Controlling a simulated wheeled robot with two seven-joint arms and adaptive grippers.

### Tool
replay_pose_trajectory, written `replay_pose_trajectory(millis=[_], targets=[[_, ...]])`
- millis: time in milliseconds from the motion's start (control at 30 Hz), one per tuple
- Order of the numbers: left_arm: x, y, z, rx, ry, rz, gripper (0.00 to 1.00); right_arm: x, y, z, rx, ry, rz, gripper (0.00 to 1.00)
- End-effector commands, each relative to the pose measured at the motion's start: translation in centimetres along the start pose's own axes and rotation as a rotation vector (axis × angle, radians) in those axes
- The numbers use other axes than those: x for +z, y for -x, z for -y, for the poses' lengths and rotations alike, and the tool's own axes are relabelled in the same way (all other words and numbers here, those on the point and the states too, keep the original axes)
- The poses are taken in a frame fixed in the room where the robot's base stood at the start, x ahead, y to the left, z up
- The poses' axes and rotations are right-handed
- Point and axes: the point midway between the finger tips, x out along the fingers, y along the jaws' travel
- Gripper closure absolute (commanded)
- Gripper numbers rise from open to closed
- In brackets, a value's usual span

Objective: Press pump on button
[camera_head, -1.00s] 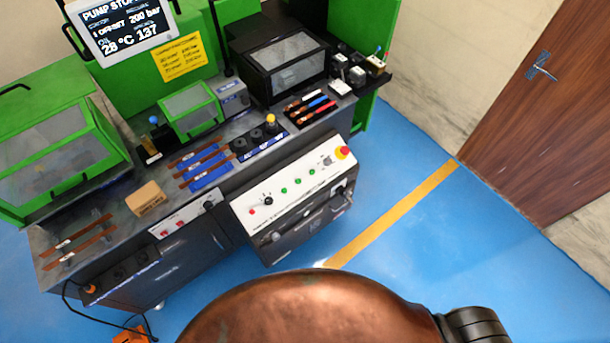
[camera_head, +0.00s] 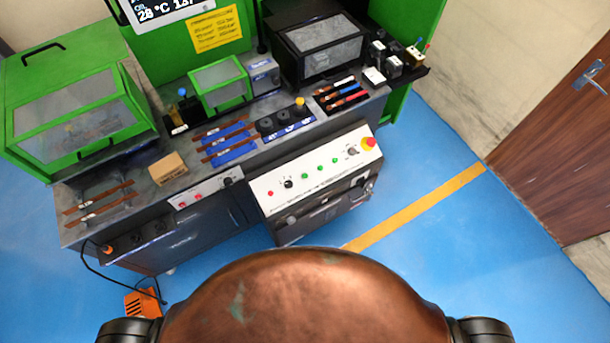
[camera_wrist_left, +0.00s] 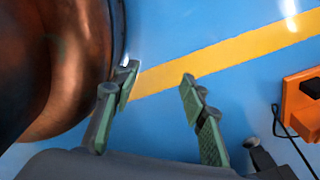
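The white control panel (camera_head: 322,170) is on the front of the machine, in the middle of the head view. It has a red light, a black knob, several green buttons (camera_head: 320,168) and a red emergency stop on a yellow base (camera_head: 369,144). The labels are too small to read, so I cannot tell which one is pump on. My left gripper (camera_wrist_left: 158,82) shows in the left wrist view with its fingers apart and nothing between them, above the blue floor. It is not in the head view. My right gripper is in neither view.
My own copper-coloured body fills the bottom of the head view. The workbench (camera_head: 140,195) carries a cardboard box (camera_head: 168,168), copper bars and green guarded machines. An orange box (camera_head: 142,303) with a cable lies on the floor at left. Blue floor with a yellow stripe (camera_head: 415,208) is clear at right.

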Motion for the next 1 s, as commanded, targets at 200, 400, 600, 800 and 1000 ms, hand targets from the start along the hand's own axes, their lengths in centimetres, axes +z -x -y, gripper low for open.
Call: replay_pose_trajectory(millis=[200, 400, 600, 800, 1000], targets=[[-0.6, 0.0, 0.1, -0.001, -0.002, -0.007, 0.6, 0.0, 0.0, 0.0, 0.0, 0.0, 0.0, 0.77], [0.8, 0.0, 0.1, -0.001, 0.001, 0.01, 0.6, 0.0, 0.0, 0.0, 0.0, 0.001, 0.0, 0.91], [1.5, 0.1, 0.1, -0.001, 0.002, 0.019, 0.6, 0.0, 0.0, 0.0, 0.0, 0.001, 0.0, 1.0], [1.3, 0.1, 0.1, -0.002, 0.002, 0.017, 0.6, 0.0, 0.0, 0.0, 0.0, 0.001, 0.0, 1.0], [0.8, 0.0, 0.2, -0.002, 0.001, 0.011, 0.6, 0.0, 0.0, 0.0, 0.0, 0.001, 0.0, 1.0]])
